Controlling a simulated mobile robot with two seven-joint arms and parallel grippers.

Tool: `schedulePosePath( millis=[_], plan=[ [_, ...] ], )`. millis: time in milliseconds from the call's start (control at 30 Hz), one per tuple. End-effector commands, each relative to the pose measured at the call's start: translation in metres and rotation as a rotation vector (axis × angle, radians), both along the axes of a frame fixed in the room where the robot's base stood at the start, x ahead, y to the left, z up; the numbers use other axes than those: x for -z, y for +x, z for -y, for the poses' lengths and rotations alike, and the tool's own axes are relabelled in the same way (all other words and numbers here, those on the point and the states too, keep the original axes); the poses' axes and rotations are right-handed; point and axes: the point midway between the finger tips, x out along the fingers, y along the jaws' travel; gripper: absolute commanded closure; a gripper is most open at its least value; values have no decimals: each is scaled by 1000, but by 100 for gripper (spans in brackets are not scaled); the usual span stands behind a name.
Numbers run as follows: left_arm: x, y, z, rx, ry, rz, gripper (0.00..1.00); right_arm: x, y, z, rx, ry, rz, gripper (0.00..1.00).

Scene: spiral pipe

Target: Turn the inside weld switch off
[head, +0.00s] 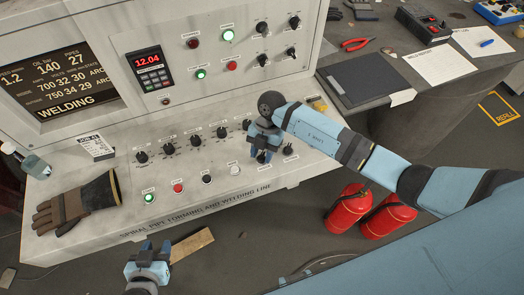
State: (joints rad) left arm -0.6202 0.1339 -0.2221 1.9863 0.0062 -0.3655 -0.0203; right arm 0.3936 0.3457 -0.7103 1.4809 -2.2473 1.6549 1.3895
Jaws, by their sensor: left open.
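The console's sloping control panel (105,205) carries a row of black knobs and, at its right end, two black switches. One switch (263,157) sits directly below my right gripper, and the other switch (288,150) is just to its right. Their labels are too small to read, so I cannot tell which is the inside weld switch. My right gripper (264,150) points down at the first switch; whether its fingers touch or grip it is unclear. My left gripper (152,246) is open and empty, in front of the console's lower edge.
A brown glove (75,203) lies on the panel's left. Push buttons (178,188) line its front. A display (55,75) and upper knobs (294,22) are on the upright face. Red extinguishers (348,208) stand below right, near a cluttered grey table (400,55).

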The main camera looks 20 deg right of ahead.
Motion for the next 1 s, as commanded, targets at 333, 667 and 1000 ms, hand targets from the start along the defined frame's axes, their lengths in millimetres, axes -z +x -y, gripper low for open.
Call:
schedulePosePath(
  millis=[333, 667, 1000],
  plan=[
    [0, 0, 0, -1, -1, -1, 57, 0, 0, 0, 0, 0, 0, 100],
    [1, 0, 1, 0, -1, 0, 57, 1, 0, 0, -23, 0, -2, 100],
    [9, 0, 2, 2, -3, -2, 57, 2, 1, 0, -212, -3, -1, 100]
  ],
)
